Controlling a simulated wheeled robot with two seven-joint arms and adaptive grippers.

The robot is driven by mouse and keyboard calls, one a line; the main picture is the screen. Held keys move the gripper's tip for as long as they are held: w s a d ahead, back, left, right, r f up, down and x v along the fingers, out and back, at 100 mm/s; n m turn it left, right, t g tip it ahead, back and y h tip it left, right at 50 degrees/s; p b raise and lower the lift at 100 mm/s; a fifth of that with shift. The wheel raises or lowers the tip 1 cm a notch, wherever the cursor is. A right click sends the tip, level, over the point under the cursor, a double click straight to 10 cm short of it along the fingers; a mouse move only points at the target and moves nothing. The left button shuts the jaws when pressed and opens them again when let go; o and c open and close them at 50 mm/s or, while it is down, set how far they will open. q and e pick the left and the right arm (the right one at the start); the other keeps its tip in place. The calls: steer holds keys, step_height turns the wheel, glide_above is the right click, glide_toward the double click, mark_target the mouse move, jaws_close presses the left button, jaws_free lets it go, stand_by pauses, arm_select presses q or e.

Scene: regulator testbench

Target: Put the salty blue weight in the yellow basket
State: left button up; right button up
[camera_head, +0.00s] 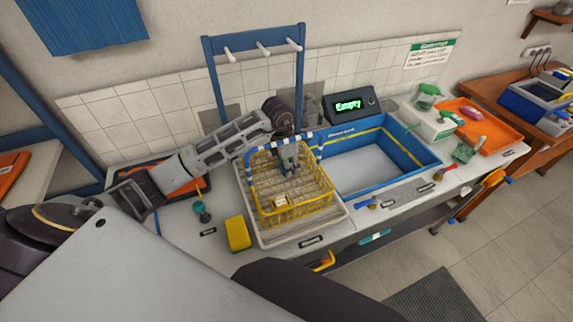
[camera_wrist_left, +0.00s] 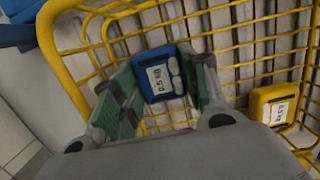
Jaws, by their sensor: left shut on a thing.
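The blue weight (camera_wrist_left: 150,72) with a white label shows in the left wrist view between the green finger pads of my left gripper (camera_wrist_left: 160,85). The gripper is shut on it. In the head view my left gripper (camera_head: 289,165) reaches down inside the yellow wire basket (camera_head: 262,209), and the weight itself cannot be made out there. The basket's yellow wires (camera_wrist_left: 61,62) surround the weight in the wrist view. Whether the weight touches the basket floor I cannot tell. Any salt on it is too small to see. My right gripper is not in view.
A yellow weight (camera_head: 280,201) is also in the basket, at its front. The basket stands on a pale tray (camera_head: 265,238). A yellow sponge (camera_head: 238,234) is at left, a blue-rimmed basin (camera_head: 385,165) at right. A display (camera_head: 347,107) reads "Empty". A blue rack (camera_head: 211,75) rises behind.

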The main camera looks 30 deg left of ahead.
arm_select(q)
steer(key=shift+d+r, duration=0.15)
steer(key=o, duration=1.1)
steer(key=shift+f, duration=0.2)
steer(key=shift+r, duration=0.15)
steer(key=r, duration=0.4)
steer(key=s+a+r, duration=0.1)
steer(key=r, duration=0.6)
steer(key=shift+s+a+r+b, duration=0.15)
steer(key=shift+s+r+b, duration=0.05)
steer(key=shift+r+b, duration=0.2)
